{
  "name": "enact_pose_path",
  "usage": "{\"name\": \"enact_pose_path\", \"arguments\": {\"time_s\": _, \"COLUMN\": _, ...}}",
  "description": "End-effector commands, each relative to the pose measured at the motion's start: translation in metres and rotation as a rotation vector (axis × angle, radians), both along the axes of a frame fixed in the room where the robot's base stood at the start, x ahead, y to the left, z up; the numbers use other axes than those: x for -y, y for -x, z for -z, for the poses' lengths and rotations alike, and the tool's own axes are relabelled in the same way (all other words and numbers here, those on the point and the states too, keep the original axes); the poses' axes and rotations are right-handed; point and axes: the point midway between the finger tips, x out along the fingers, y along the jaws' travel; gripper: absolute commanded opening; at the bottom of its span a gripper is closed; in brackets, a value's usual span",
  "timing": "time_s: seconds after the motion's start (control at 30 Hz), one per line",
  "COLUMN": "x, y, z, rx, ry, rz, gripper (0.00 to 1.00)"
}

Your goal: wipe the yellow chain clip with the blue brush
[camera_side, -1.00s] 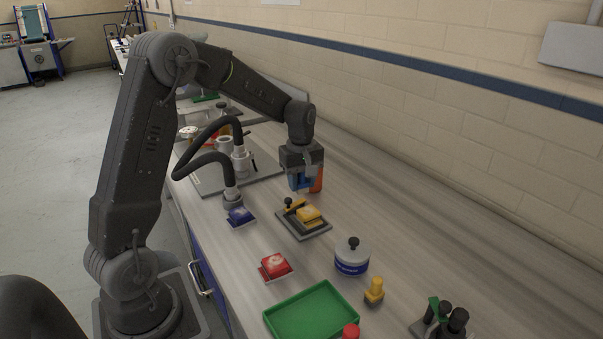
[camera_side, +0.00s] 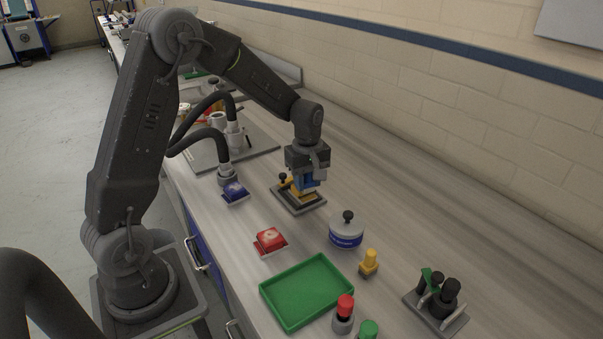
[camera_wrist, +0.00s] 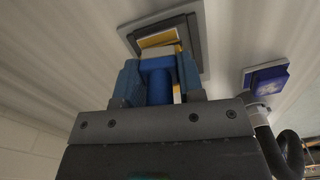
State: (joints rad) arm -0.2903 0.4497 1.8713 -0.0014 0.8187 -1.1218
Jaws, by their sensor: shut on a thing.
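The yellow chain clip (camera_side: 303,194) sits on a dark grey plate (camera_side: 283,205) on the bench, and is partly hidden under my gripper in the side view. In the wrist view, part of the clip's yellow top (camera_wrist: 158,38) shows just beyond the brush. My gripper (camera_side: 308,176) is above the clip, shut on the blue brush (camera_wrist: 158,84), which sits between the two fingers. The brush's lower end is at or just over the clip; I cannot tell whether it touches.
A blue clip (camera_side: 234,191) and a red clip (camera_side: 270,238) sit nearby. The bench's right side is clear.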

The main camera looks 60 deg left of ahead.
Motion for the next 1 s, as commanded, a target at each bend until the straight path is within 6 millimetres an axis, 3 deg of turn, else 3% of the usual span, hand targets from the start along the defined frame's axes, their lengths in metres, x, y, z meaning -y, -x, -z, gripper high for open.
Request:
{"name": "enact_pose_path", "arguments": {"time_s": 0.1, "x": 0.006, "y": 0.0, "z": 0.0, "rx": 0.0, "ry": 0.0, "rz": -0.001, "gripper": 0.12}}
{"name": "enact_pose_path", "arguments": {"time_s": 0.73, "x": -0.053, "y": 0.0, "z": 0.0, "rx": 0.001, "ry": 0.0, "rz": -0.003, "gripper": 0.12}}
{"name": "enact_pose_path", "arguments": {"time_s": 1.0, "x": -0.032, "y": -0.004, "z": 0.0, "rx": 0.0, "ry": 0.0, "rz": 0.002, "gripper": 0.12}}
